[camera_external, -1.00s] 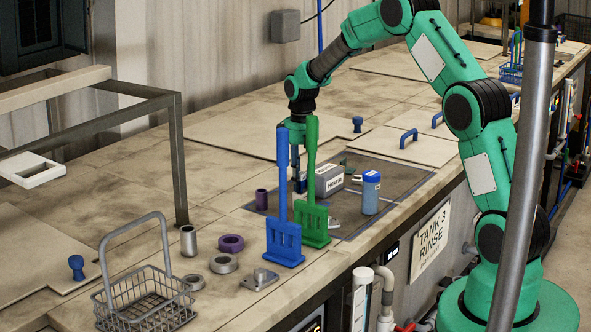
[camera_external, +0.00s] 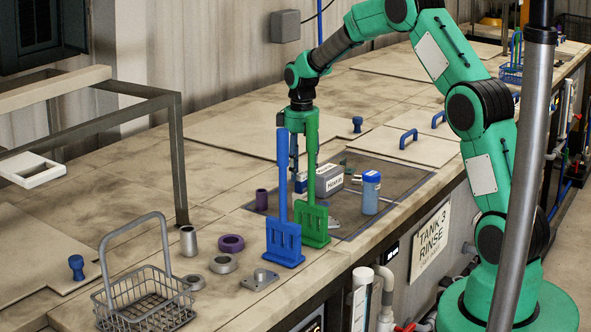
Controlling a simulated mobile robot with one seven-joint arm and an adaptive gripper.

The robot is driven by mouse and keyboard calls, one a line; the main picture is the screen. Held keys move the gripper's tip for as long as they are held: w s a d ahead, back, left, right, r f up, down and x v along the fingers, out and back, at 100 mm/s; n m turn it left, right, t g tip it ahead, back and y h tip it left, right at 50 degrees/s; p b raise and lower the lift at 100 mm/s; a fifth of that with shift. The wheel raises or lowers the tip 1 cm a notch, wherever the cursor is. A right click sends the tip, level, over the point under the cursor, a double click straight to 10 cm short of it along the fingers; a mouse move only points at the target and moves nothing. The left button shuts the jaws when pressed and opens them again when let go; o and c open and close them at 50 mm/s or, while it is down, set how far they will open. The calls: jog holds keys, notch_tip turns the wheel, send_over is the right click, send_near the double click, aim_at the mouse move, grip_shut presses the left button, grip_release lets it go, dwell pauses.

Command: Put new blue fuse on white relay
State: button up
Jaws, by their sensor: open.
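My gripper (camera_external: 296,158) points down over the dark mat, and the blue and green paddles in front hide most of its fingers. Its jaws are open. A small blue piece (camera_external: 301,184), perhaps the blue fuse, shows partly in the gap between the paddle handles, below my gripper. I cannot tell whether it stands on the mat or touches my fingers. A grey box with white lettered labels (camera_external: 329,184), perhaps the relay, sits on the mat just right of the green handle, partly hidden by it.
The blue paddle (camera_external: 284,239) and green paddle (camera_external: 314,228) stand upright in front. A blue-capped bottle (camera_external: 370,196) stands right of the box. A purple cylinder (camera_external: 262,199), several metal parts and a wire basket (camera_external: 146,299) are to the left.

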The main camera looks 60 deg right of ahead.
aim_at(301, 174)
notch_tip(301, 174, up, 9)
jog(key=shift+f, duration=0.15)
dwell(1.0)
jog(key=s+a+f+n+t+b, duration=0.15)
jog(key=s+a+f, duration=0.25)
jog(key=s, duration=0.5)
jog(key=s+a+f+t+b, duration=0.1)
jog(key=s+a+f+b, duration=0.25)
jog(key=s, duration=0.55)
jog(key=s+a+r+t+b, duration=0.1)
jog(key=s+a+r+b, duration=0.3)
jog(key=s+a+r, duration=0.6)
jog(key=s+a+t+b, duration=0.1)
jog(key=s+a+b, duration=0.1)
jog(key=s+a, duration=0.3)
jog(key=s+a+m+t+b, duration=0.1)
jog(key=s+a, duration=0.4)
jog(key=s, duration=0.5)
jog(key=shift+s+a+b, duration=0.25)
jog(key=shift+s+b, duration=0.05)
jog(key=shift+b, duration=0.55)
